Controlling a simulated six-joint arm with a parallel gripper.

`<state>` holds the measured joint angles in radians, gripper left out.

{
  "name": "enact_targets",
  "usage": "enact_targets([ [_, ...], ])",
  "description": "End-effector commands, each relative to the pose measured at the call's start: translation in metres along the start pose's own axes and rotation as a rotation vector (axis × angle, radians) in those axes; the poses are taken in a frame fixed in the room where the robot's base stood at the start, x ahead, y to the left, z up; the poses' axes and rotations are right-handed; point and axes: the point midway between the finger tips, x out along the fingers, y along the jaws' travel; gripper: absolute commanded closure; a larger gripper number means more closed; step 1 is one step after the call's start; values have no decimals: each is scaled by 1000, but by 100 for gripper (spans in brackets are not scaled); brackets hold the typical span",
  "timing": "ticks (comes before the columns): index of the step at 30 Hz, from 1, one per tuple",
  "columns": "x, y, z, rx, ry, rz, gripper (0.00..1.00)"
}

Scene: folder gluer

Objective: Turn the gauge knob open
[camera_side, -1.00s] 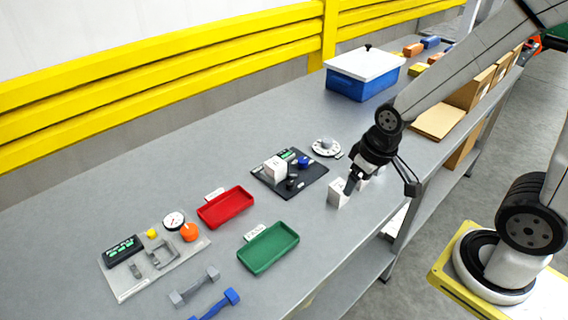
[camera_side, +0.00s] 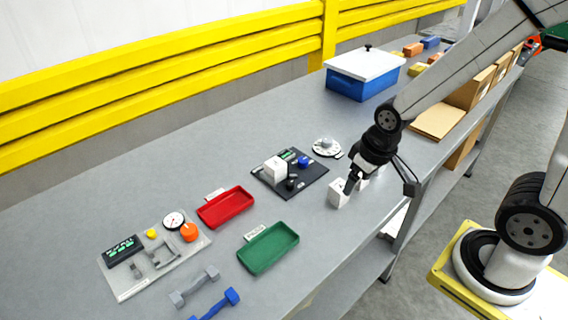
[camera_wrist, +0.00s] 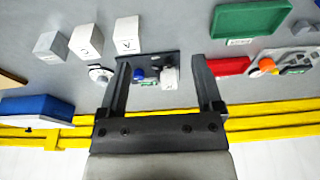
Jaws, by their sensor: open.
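The gauge panel (camera_side: 128,284) is a light grey plate at the lower left of the side view. It bears a round white gauge (camera_side: 173,220), an orange knob (camera_side: 189,232) beside it, a small yellow button (camera_side: 151,233), a dark display (camera_side: 123,249) and a grey handle-like part. The orange knob also shows at the right of the wrist view (camera_wrist: 267,65); its turn position is too small to read. My gripper (camera_side: 352,184) is open and empty, by the white blocks and well to the right of this panel. Its two fingers (camera_wrist: 161,65) stand apart in the wrist view.
White blocks (camera_side: 338,194) stand near my gripper. A black panel (camera_side: 314,183) with a blue knob and a white dial (camera_side: 326,146) lie behind. Red (camera_side: 226,209) and green (camera_side: 268,262) trays lie between my gripper and the gauge panel. Dumbbell-shaped parts (camera_side: 195,287) lie in front.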

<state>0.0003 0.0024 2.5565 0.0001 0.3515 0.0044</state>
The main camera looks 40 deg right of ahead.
Motion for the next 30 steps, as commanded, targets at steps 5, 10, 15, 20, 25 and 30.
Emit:
enact_targets([
  [5, 2, 2, -13, 59, -8, 2, 16],
  [10, 9, 8, -42, 201, -29, 8, 16],
  [15, 22, 19, -82, 407, -59, 20, 16],
  [20, 37, 32, -118, 614, -87, 37, 16],
  [25, 56, 47, -152, 833, -114, 59, 16],
  [30, 78, 64, -182, 1051, -139, 86, 16],
])
